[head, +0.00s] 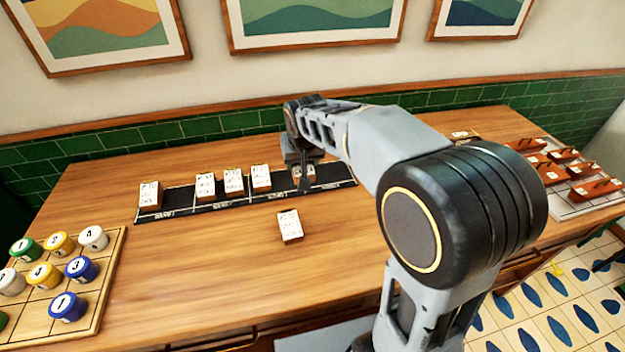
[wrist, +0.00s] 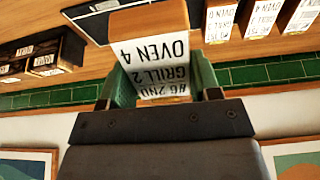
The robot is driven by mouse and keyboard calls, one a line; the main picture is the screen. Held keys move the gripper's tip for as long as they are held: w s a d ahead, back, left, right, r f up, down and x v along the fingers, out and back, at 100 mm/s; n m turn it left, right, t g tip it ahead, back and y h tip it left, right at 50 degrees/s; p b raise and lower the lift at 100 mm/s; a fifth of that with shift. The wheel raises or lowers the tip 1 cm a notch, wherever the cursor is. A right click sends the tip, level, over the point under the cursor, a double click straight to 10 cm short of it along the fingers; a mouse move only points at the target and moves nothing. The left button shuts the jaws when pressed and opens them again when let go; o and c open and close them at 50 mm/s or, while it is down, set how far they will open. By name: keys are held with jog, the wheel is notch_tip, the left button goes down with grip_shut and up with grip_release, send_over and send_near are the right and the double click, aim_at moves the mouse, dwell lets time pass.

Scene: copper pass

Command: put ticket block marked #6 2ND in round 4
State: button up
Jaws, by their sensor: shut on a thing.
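My gripper (wrist: 165,90) is shut on a ticket block (wrist: 160,65), whose white face reads #6 2ND, GRILL 2, OVEN 4, upside down in the wrist view. In the head view the held block (head: 304,171) is mostly hidden by my gripper (head: 302,165), at the right part of the black strip (head: 180,201). I cannot tell whether it touches the strip. Labels along the strip's front edge are too small to read surely; the arm partly covers its right end. Several other ticket blocks (head: 234,180) stand upright on the strip, left of my gripper.
Another ticket block (head: 290,226) stands on the bare wood in front of the strip. A wooden board (head: 112,262) with coloured numbered pots is at left. A grey tray (head: 567,211) with reddish-brown handled blocks is at right. The green tiled wall is close behind.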

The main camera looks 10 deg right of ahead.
jog(key=w+d+f+p, duration=0.1)
jog(key=w+d+f, duration=0.1)
jog(key=w+f, duration=0.1)
jog(key=w+d+f+p, duration=0.1)
jog(key=w+d+f, duration=0.1)
jog(key=w, duration=0.3)
jog(key=w+d+f+p, duration=0.1)
jog(key=w+f, duration=0.3)
jog(key=shift+d+f, duration=0.25)
jog(key=shift+d, duration=0.15)
jog(key=shift+w+d+f, duration=0.15)
jog(key=shift+w+f, duration=0.1)
jog(key=shift+f, duration=0.15)
jog(key=shift+f+p, duration=0.35)
jog(key=shift+f, duration=1.2)
jog(key=shift+f, duration=0.1)
jog(key=o, duration=1)
